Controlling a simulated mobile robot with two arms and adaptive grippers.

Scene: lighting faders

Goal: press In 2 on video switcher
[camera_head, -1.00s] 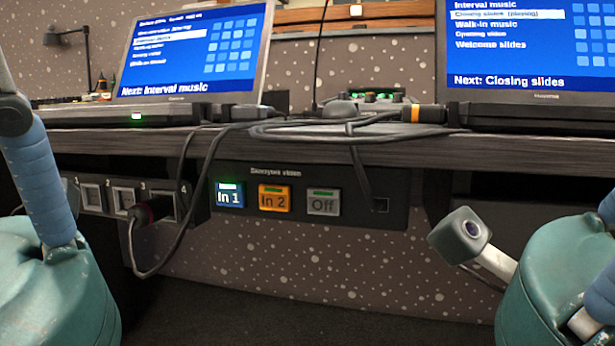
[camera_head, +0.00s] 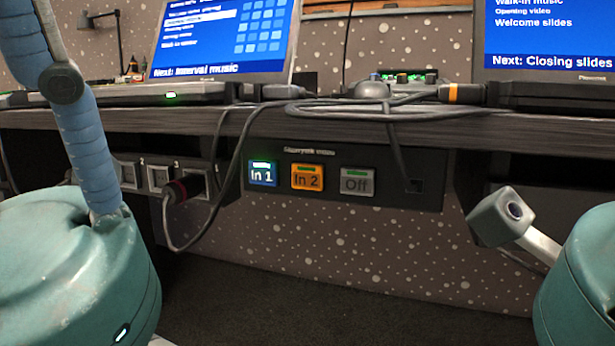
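The video switcher (camera_head: 427,196) is a dark panel mounted under the front of the desk. It carries three square buttons in a row. In 1 (camera_head: 262,174) is blue and looks brightly lit, with a green strip on top. In 2 (camera_head: 307,178) is orange, in the middle. Off (camera_head: 357,182) is grey, on the right. Nothing covers the In 2 button. My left arm shows at the left edge, but its gripper is out of the picture. My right gripper is not in view either.
A dark cable (camera_head: 237,150) hangs from the desk edge (camera_head: 330,125) just left of the switcher, looping to a plug in a socket panel (camera_head: 159,177). Another cable drops over the switcher's right part. Two laptops (camera_head: 215,40) stand on the desk. The space below the switcher looks clear.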

